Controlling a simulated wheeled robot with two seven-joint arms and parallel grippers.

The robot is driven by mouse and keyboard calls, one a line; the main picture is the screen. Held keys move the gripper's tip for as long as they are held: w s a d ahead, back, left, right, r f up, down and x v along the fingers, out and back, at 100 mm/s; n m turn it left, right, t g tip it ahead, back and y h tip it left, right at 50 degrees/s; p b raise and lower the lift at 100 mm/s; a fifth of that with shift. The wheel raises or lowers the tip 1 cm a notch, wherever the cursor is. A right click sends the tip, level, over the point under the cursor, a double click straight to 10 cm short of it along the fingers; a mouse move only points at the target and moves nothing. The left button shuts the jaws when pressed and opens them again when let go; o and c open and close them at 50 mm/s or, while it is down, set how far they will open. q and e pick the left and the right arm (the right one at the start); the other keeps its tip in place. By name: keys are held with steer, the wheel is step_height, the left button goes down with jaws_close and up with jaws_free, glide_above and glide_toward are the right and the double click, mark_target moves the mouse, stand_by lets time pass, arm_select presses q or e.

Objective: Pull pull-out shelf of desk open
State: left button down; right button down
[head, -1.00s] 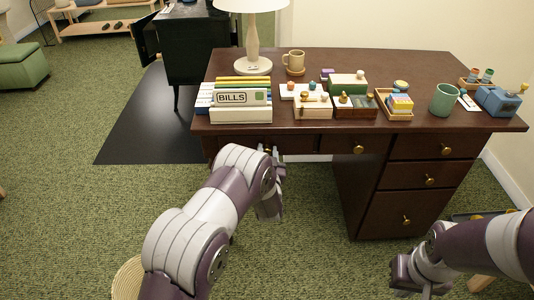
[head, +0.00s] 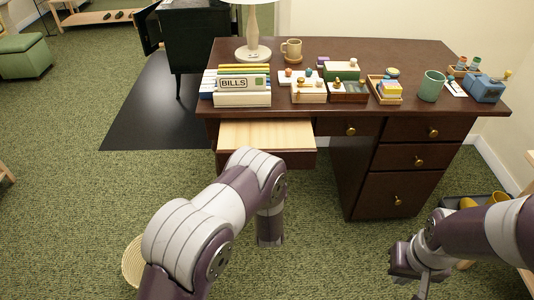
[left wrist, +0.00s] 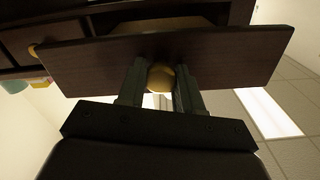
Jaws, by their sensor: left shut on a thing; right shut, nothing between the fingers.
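The dark wood desk (head: 400,55) stands ahead. Its pull-out shelf (head: 262,134) at the left is out from under the desktop, showing a bare, pale wood surface behind a dark front. In the left wrist view the shelf's dark front (left wrist: 225,60) spans the picture, with a round brass knob (left wrist: 160,78) on it. My left gripper (left wrist: 160,72) is shut on this knob. In the head view my left arm hides the knob and the fingertips. My right gripper (head: 422,288) is shut and empty, low at the right, apart from the desk.
Bills binders (head: 243,84), a lamp (head: 253,40), a mug (head: 291,50), small boxes and a green cup (head: 431,86) stand on the desktop. Brass-knobbed drawers (head: 408,160) are at the right. Green carpet (head: 60,215) is clear at the left.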

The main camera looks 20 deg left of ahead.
arm_select(q)
steer(key=p+v, duration=0.1)
steer(key=v, duration=0.7)
steer(key=shift+p, duration=0.4)
steer(key=shift+r, duration=0.1)
steer(key=c, duration=0.8)
jaws_free()
steer(key=shift+o, duration=0.2)
steer(key=shift+s, duration=0.1)
steer(key=v, duration=0.7)
steer(key=shift+s+p, duration=0.25)
steer(key=shift+p, duration=0.2)
steer(key=shift+d, duration=0.1)
